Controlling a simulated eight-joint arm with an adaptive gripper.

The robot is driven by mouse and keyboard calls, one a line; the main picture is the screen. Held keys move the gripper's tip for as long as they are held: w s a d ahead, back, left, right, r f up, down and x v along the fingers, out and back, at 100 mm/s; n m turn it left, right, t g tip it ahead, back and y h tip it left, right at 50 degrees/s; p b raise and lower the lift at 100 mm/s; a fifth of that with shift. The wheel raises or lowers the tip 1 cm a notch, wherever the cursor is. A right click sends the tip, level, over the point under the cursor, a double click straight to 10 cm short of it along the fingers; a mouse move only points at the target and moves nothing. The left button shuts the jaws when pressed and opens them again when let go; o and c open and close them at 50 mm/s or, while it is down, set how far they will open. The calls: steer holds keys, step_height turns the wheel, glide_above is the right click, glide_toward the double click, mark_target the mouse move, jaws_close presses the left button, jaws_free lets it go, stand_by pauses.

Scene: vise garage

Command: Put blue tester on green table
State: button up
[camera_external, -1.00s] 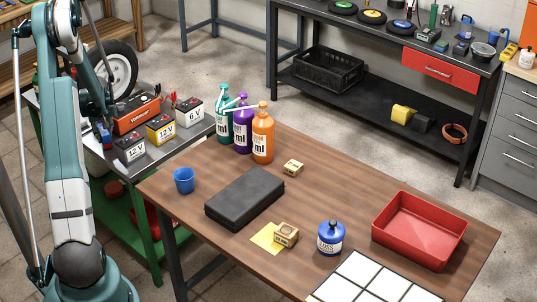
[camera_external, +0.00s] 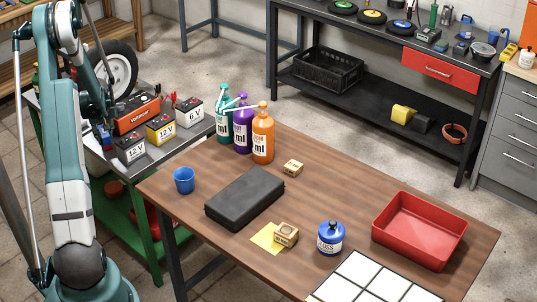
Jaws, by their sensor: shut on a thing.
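The green table (camera_external: 157,157) stands at the left, with a dark grey top and green legs and lower shelf. My gripper (camera_external: 106,122) is at the left part of this table, partly hidden behind my own arm. It appears shut on the blue tester (camera_external: 106,138), a small blue thing with a bit of red near it. The tester is low over the table top, close to the batteries. I cannot tell whether it touches the top.
An orange-red voltmeter box (camera_external: 137,114) and several batteries (camera_external: 161,128) crowd the green table around my gripper. The wooden table (camera_external: 330,180) in front bears bottles, a blue cup (camera_external: 184,180), a black case (camera_external: 245,198) and a red tray (camera_external: 420,230).

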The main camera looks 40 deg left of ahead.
steer(key=shift+f, duration=0.15)
steer(key=o, duration=1.1)
steer(key=shift+v, duration=5.95)
